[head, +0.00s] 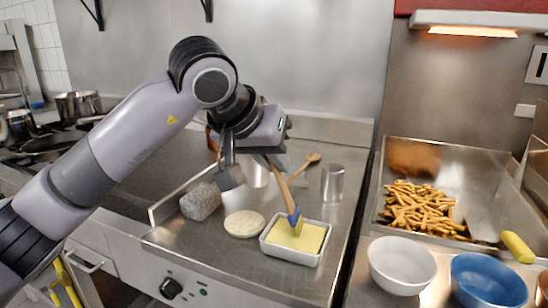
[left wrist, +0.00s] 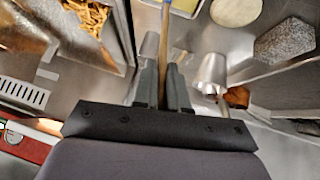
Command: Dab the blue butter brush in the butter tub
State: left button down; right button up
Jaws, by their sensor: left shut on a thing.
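The butter brush (head: 290,206) has a wooden handle, a blue collar and pale bristles. It is tilted, with its bristle end down at the butter tub (head: 268,247), a white rectangular tub of yellow butter. The bristles overlap the butter in the head view; I cannot tell how firmly they touch. My left gripper (head: 254,172) is above and left of the tub, shut on the brush handle. In the left wrist view the handle (left wrist: 166,40) runs up between the fingers (left wrist: 162,85), and the tub's edge (left wrist: 186,8) shows at the top. My right gripper is not in view.
A flat round dough disc (head: 244,224) and a grey stone block (head: 201,202) lie left of the tub. A metal cup (head: 332,182) and a wooden spoon (head: 306,164) are behind it. White (head: 402,268) and blue bowls (head: 488,282) stand right, before a tray of fries (head: 420,209).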

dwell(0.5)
pick_arm(q)
jog(key=shift+r+p, duration=2.8)
jog(key=shift+r, duration=0.7)
jog(key=shift+f, duration=0.1)
